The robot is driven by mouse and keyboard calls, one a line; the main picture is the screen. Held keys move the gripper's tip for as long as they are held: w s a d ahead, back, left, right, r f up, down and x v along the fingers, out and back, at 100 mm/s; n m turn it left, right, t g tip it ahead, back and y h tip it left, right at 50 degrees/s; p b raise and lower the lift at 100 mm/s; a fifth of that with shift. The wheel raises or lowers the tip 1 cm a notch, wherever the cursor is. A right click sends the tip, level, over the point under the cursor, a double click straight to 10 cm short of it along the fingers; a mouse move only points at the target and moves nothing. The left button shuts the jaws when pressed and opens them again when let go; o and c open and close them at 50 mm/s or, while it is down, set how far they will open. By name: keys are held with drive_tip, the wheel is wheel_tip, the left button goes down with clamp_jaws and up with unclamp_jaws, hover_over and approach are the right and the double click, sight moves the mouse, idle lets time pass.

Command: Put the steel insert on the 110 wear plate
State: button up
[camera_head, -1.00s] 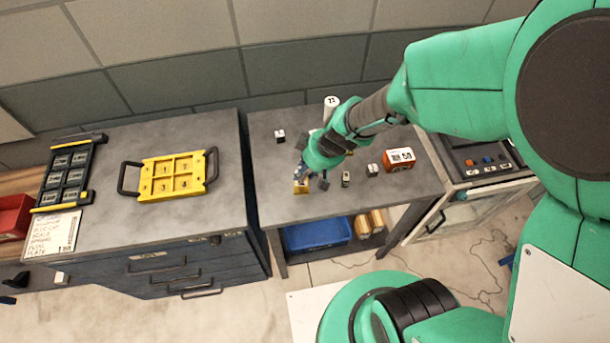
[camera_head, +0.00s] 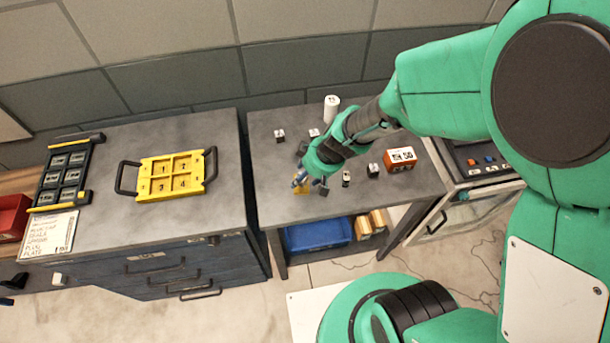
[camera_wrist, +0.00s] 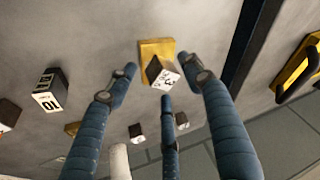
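My gripper (camera_head: 303,180) has several blue fingers spread over the front left of the middle table; in the wrist view my gripper (camera_wrist: 160,72) is open around a small dark block (camera_wrist: 153,68) with a white marked face. I see gaps between block and fingertips. The block overlaps a yellow-brass plate-like piece (camera_wrist: 157,46); I cannot tell whether it rests on it. The brass piece (camera_head: 302,190) shows below the fingers in the head view. A dark block with a white label reading "10" (camera_wrist: 47,92) stands apart. No label readably names the steel insert or the 110 wear plate.
Small dark blocks (camera_head: 346,178) (camera_head: 373,170), an orange box (camera_head: 399,160) and a white cylinder (camera_head: 331,108) stand around my gripper. The left bench holds a yellow four-compartment tray (camera_head: 211,172) and a black tray (camera_head: 83,143). A blue bin (camera_head: 318,235) is below the table.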

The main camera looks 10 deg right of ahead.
drive_tip(key=shift+r, duration=0.15)
drive_tip(key=shift+r+p, duration=0.3)
drive_tip(key=shift+r, duration=0.05)
drive_tip(key=p+v, duration=0.2)
drive_tip(key=v, duration=0.9)
drive_tip(key=shift+d, duration=0.15)
drive_tip(key=shift+s+r, duration=0.1)
drive_tip(key=shift+s, duration=0.05)
drive_tip(key=s+d+r+m+t+h, duration=0.1)
drive_tip(key=s+r, duration=0.3)
drive_tip(key=r, duration=0.4)
drive_tip(key=s+d+r+m+h, duration=0.1)
drive_tip(key=s+d+r+m, duration=0.2)
drive_tip(key=r, duration=0.6)
drive_tip(key=s+d+r+m+t+h, duration=0.1)
drive_tip(key=s+d+r+m, duration=0.1)
drive_tip(key=s+r, duration=0.4)
wheel_tip(320, 180, up, 3)
drive_tip(key=shift+s+d+r+m+t, duration=0.3)
drive_tip(key=shift+d+m, duration=0.1)
drive_tip(key=shift+d, duration=0.35)
